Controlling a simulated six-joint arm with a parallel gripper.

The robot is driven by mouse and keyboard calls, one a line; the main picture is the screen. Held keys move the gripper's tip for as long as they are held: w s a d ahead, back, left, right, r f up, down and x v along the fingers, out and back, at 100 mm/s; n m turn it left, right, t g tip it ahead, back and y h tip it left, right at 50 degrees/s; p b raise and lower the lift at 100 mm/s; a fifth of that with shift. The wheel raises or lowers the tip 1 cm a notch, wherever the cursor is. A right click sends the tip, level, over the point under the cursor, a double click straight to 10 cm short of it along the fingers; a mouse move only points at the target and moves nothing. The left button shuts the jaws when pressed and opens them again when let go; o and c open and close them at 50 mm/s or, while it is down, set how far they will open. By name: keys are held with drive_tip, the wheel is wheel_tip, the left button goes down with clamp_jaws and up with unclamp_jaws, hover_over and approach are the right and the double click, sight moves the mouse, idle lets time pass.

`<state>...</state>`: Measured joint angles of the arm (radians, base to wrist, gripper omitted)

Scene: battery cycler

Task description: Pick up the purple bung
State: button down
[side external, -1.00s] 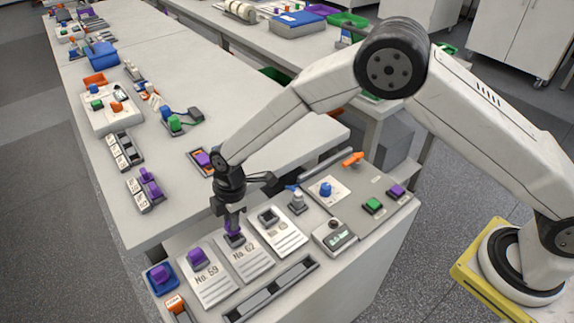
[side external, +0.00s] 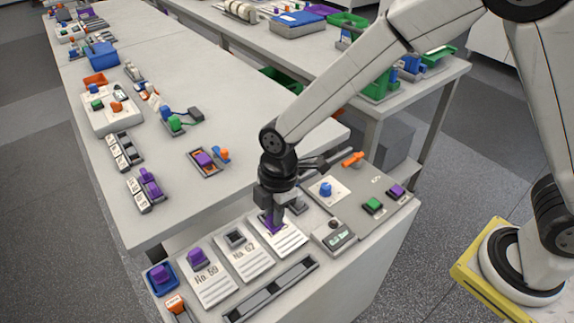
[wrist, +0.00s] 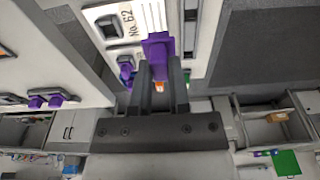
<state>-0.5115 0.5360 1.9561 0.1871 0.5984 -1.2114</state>
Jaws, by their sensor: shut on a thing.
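My gripper (side external: 271,214) is shut on a purple bung (side external: 267,224), over the card to the right of the No. 62 card (side external: 246,258). The fingers hide much of the bung, and I cannot tell whether it touches the card below. In the wrist view the purple bung (wrist: 157,46) sits between the fingertips of my gripper (wrist: 161,70). The dark square socket (side external: 235,238) on the No. 62 card is empty. Another purple bung (side external: 198,257) stands on the No. 59 card (side external: 209,284), and a purple piece (side external: 159,272) lies in a blue tray (side external: 150,286).
A long grey slotted rail (side external: 270,290) lies along the front. A box with a small display (side external: 335,236) and a grey panel with green (side external: 373,205) and purple (side external: 396,191) buttons stand to the right. The long bench (side external: 215,100) behind carries several devices.

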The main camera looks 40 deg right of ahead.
drive_tip(key=shift+s+d+r, duration=0.3)
drive_tip(key=shift+s, duration=0.35)
drive_tip(key=shift+s+d+r, duration=0.3)
drive_tip(key=shift+s, duration=0.3)
drive_tip(key=shift+w, duration=0.1)
drive_tip(key=shift+w+f, duration=0.15)
drive_tip(key=shift+w, duration=0.3)
drive_tip(key=w+d+f, duration=0.2)
drive_tip(key=w, duration=0.4)
drive_tip(key=w+d+f, duration=0.2)
drive_tip(key=w+f, duration=0.1)
drive_tip(key=w, duration=0.2)
drive_tip(key=shift+w, duration=0.35)
drive_tip(key=shift+f, duration=0.25)
drive_tip(key=shift+f, duration=3.3)
drive_tip(key=shift+f, duration=0.2)
